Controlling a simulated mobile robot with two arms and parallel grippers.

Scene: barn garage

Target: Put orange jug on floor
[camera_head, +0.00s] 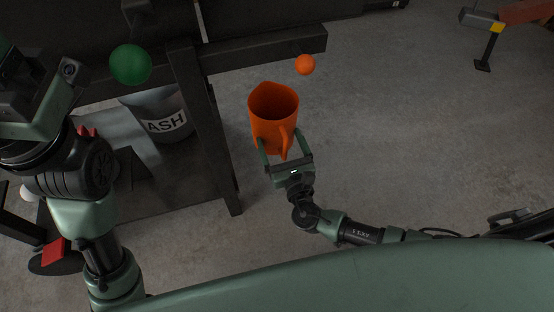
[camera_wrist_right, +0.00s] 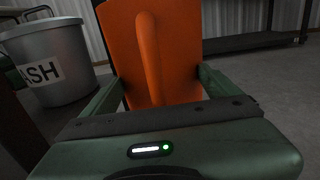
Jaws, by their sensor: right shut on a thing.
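The orange jug (camera_head: 273,122) is upright with its open top showing and its handle toward me in the head view. In the right wrist view the jug (camera_wrist_right: 153,50) fills the space between the fingers (camera_wrist_right: 160,95). The jug's base is hidden, so I cannot tell whether it touches the concrete floor (camera_head: 400,130). My left arm is at the left of the head view; its fingertips cannot be made out.
A dark table frame (camera_head: 205,130) stands left of the jug. A green ball (camera_head: 130,65) and a small orange ball (camera_head: 305,64) show near the table.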

